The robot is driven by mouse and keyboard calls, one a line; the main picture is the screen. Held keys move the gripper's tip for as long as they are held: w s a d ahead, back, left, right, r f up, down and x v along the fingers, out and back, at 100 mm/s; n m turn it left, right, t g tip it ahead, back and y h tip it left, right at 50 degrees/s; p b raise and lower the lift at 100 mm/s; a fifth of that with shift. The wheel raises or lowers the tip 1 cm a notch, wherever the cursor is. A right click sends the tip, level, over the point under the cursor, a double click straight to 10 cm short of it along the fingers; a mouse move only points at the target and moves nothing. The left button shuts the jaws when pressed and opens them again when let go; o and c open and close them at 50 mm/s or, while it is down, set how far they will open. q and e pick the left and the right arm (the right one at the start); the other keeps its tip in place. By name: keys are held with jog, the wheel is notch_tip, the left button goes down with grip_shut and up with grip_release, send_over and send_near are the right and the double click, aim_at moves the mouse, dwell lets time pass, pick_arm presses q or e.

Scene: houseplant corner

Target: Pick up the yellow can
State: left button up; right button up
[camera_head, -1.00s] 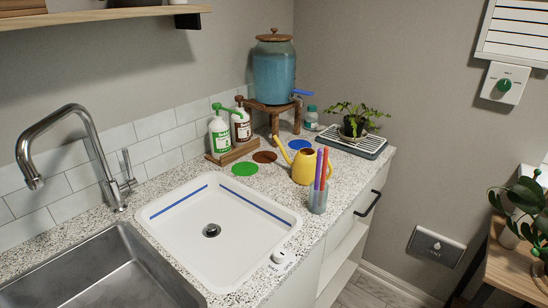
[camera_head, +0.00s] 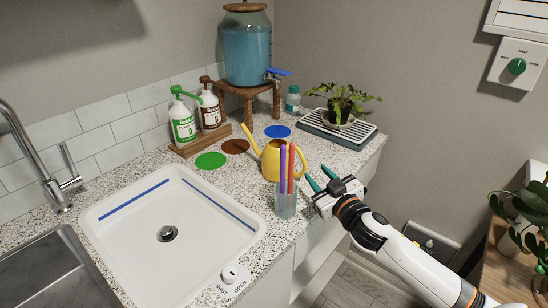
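The yellow can (camera_head: 271,163), a small watering can with a long spout pointing up to the left, stands upright on the speckled counter (camera_head: 225,190). A clear cup (camera_head: 286,207) with purple and orange sticks stands in front of it and hides part of its right side. My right gripper (camera_head: 320,178) is to the right of the can and cup, at the counter's right edge. Its two green-tipped fingers are apart with nothing between them, and it does not touch the can. My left gripper is out of view.
Blue (camera_head: 277,131), brown (camera_head: 235,146) and green (camera_head: 210,160) discs lie behind and left of the can. Two pump bottles (camera_head: 184,122) stand on a wooden tray. A potted fern (camera_head: 340,112) stands on a ribbed tray at the back right. The white sink (camera_head: 140,250) is front left.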

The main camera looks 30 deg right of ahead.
aim_at(305, 166)
jog(key=shift+w+d, duration=0.15)
jog(key=shift+w, duration=1)
jog(key=shift+w+f+p, duration=0.15)
jog(key=shift+w+p, duration=0.1)
jog(key=shift+w, duration=1.05)
jog(key=shift+w+f+p, duration=0.15)
jog(key=shift+w+p, duration=0.1)
jog(key=shift+w, duration=1.05)
grip_shut()
jog(key=shift+s+f, duration=0.1)
